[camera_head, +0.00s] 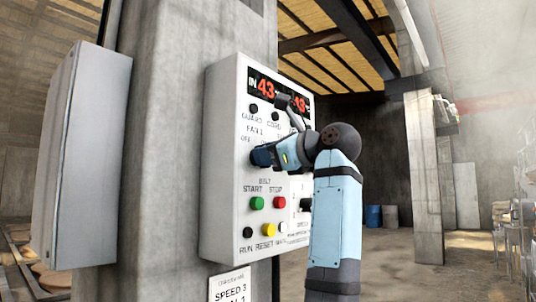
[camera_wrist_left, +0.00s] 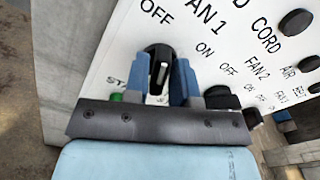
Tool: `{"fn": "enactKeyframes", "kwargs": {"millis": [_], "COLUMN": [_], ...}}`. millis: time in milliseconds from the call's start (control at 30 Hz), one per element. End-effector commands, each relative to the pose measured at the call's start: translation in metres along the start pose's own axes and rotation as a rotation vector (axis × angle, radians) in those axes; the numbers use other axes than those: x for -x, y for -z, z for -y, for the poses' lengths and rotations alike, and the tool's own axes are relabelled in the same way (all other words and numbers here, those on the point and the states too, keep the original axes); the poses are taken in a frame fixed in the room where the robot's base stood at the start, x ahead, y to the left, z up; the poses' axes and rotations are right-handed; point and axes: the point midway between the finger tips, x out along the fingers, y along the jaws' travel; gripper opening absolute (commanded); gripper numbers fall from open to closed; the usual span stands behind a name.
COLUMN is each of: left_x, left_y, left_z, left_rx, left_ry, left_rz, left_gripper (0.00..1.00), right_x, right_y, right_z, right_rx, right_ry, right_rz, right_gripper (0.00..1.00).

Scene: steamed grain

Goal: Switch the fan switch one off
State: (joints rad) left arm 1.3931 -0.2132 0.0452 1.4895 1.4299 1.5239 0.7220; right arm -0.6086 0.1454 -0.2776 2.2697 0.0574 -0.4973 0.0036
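The fan 1 switch (camera_wrist_left: 161,62) is a black knob with a pale stripe, on the white control panel (camera_head: 226,140). In the left wrist view its stripe runs nearly upright, roughly towards the OFF label. My left gripper (camera_wrist_left: 160,80) is at the switch, with one blue finger on each side of the knob. I cannot tell whether the fingers press on it. In the head view the left gripper (camera_head: 262,156) reaches the panel from the right and hides the switch. My right gripper is not in view.
The green start button (camera_head: 257,203) and red stop button (camera_head: 279,202) sit just below the gripper. The fan 2 knob (camera_wrist_left: 221,97) is close beside it in the wrist view. A grey box (camera_head: 82,155) is on the concrete column (camera_head: 165,130). Open floor lies to the right.

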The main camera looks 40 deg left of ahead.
Motion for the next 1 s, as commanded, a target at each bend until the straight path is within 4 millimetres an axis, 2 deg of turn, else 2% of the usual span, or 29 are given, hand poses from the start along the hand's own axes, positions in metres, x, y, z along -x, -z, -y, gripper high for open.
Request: {"fn": "enactKeyframes", "kwargs": {"millis": [33,100,267,400,600,900,933,1000], "left_x": [0.0,0.0,0.0,0.001,0.001,0.001,0.001,0.001], "left_y": [0.0,0.0,0.0,-0.001,0.0,0.001,0.001,0.001], "left_z": [0.0,0.0,0.0,0.001,-0.001,-0.002,-0.002,-0.001], "left_rx": [0.0,0.0,0.011,0.109,0.241,0.257,0.257,0.256], "left_ry": [0.0,0.0,0.0,0.001,0.0,0.0,0.0,0.0], "left_rz": [0.0,0.0,-0.001,-0.003,-0.002,-0.001,-0.001,-0.001], "left_gripper": [0.13,0.0,0.0,0.0,0.0,0.0,0.19,0.36], "right_x": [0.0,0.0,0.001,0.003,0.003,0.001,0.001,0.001], "right_y": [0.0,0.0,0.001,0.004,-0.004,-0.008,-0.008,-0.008], "right_z": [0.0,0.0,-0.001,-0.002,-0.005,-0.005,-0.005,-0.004], "right_rx": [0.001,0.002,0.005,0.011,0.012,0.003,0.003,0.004], "right_ry": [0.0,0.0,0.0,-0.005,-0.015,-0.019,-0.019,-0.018], "right_rz": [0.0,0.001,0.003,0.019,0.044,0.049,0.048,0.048], "right_gripper": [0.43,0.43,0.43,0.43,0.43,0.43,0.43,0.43]}}
